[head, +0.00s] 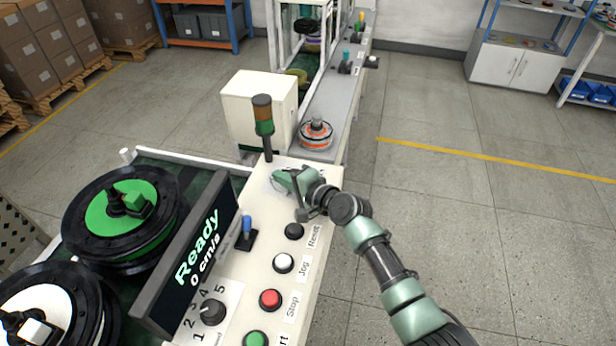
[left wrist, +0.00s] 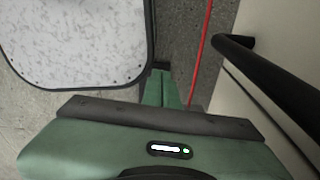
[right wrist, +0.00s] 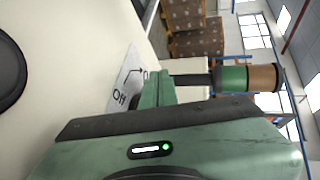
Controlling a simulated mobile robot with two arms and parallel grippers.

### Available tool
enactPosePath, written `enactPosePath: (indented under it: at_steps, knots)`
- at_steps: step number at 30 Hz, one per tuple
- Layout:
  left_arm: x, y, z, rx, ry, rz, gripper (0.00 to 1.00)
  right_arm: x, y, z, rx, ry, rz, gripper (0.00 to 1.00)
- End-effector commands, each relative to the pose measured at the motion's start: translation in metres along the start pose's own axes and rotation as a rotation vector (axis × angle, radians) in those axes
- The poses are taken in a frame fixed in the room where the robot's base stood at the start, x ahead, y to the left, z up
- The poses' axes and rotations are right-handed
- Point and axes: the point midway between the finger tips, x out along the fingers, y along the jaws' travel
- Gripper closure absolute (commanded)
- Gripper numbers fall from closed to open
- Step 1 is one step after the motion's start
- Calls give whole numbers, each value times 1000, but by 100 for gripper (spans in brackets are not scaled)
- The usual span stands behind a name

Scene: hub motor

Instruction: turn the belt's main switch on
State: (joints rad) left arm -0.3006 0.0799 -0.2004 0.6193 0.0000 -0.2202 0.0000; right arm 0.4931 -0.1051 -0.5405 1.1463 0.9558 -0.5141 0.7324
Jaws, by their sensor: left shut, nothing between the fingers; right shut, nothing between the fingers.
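The main switch's label plate (right wrist: 122,92), with "Off" and a line drawing, shows in the right wrist view on the cream panel. The switch itself is hidden behind my right gripper. In the head view my right gripper (head: 282,181) is shut and empty at the far end of the control panel (head: 262,268), over that plate. Its shut fingers also show in the right wrist view (right wrist: 158,88), against the plate's edge; I cannot tell if they touch the switch. The display (head: 198,262) reads "Ready, 0 cm/s". My left gripper (left wrist: 160,88) is shut and empty, away from the panel.
A signal lamp post (head: 263,116) stands just beyond my right gripper. A blue-handled lever (head: 246,230), several buttons and a speed knob (head: 212,312) sit nearer. Floor to the right is clear.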

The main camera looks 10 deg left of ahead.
Motion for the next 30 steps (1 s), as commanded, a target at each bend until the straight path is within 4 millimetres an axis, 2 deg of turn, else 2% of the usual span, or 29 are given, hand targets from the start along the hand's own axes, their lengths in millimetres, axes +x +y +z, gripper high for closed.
enactPosePath:
  at_steps: [14, 24, 30]
  knots:
    - [-1, 0, 0, 0, 0, 0, 100, -5, 0, 0, -1, 1, 0, 100]
    - [-3, -1, -1, 0, 1, -1, 100, -54, 1, 0, -1, 2, 0, 100]
    - [-1, -1, -1, 0, 1, -1, 100, -74, 1, 0, 0, 0, 0, 100]
